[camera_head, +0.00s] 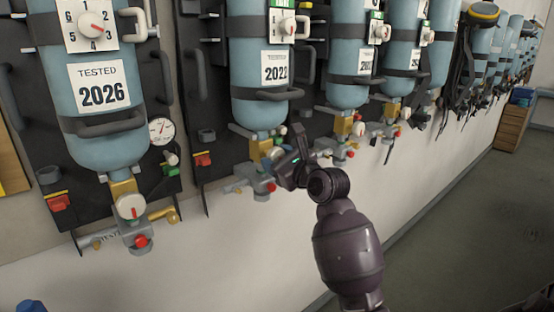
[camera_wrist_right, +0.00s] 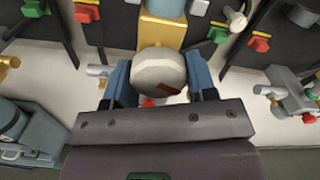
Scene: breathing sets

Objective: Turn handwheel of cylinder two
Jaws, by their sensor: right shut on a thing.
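Cylinder two, taken as the second blue cylinder from the left (camera_head: 255,108), hangs upright on its dark back plate with a tag reading 2022. Its handwheel (camera_wrist_right: 158,68) is a pale round knob with a red mark, below a brass neck (camera_wrist_right: 162,32). In the right wrist view, the blue fingers of my right gripper (camera_wrist_right: 158,82) are shut on the handwheel from both sides. In the head view my right gripper (camera_head: 276,158) is at the valve under this cylinder and hides most of the handwheel. My left gripper does not show clearly in either view.
The first cylinder (camera_head: 108,145), tagged 2026, hangs to the left with its own white handwheel (camera_head: 130,206) and a gauge (camera_head: 161,131). More cylinders (camera_head: 348,92) line the wall to the right. Open floor (camera_head: 450,240) lies at the lower right.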

